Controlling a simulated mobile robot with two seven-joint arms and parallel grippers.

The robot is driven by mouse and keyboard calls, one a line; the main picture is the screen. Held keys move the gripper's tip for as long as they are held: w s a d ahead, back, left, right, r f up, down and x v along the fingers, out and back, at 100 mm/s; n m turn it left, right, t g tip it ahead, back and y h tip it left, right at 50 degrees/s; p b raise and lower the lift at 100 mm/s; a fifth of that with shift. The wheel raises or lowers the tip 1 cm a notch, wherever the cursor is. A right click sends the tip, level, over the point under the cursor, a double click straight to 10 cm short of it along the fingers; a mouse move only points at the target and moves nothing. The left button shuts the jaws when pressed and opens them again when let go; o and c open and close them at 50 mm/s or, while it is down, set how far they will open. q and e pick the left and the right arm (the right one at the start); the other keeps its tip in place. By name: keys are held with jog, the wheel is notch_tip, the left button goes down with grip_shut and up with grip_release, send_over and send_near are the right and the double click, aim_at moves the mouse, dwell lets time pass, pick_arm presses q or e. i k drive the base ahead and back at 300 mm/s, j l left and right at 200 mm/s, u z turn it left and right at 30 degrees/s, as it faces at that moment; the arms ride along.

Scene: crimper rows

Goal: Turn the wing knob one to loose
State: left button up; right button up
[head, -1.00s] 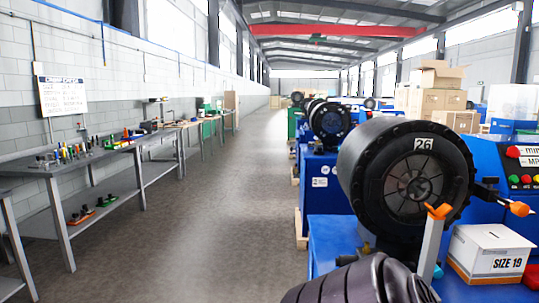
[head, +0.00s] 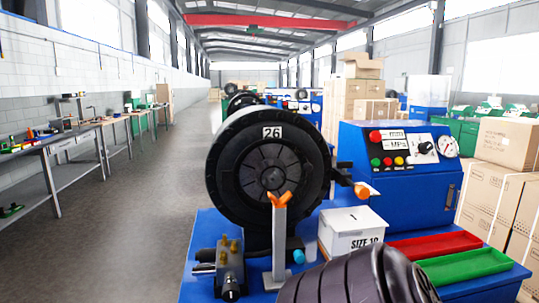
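A dark knob (head: 425,148) sits on a white plate on the blue control cabinet (head: 390,195), right of the crimper. It may be the wing knob, but its shape and setting are too small to read. The crimper head (head: 270,165) is a large black drum marked 26, left of the cabinet. Neither gripper shows in the head view. A dark ribbed part of my own body is at the bottom, in front of the blue bench.
A post with an orange fork (head: 279,200) stands before the drum. A white SIZE box (head: 351,230), a red tray (head: 435,245) and a green tray (head: 466,265) lie on the blue bench (head: 200,285). Cartons (head: 500,190) stand right. The aisle (head: 150,200) is clear.

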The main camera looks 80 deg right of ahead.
aim_at(346, 164)
jog(key=k+z, duration=0.3)
jog(key=z, duration=0.15)
jog(key=k+l+z, duration=0.15)
jog(key=z, duration=0.3)
jog(key=k+l+z, duration=0.4)
jog(key=i+j, duration=0.05)
jog(key=j, duration=0.05)
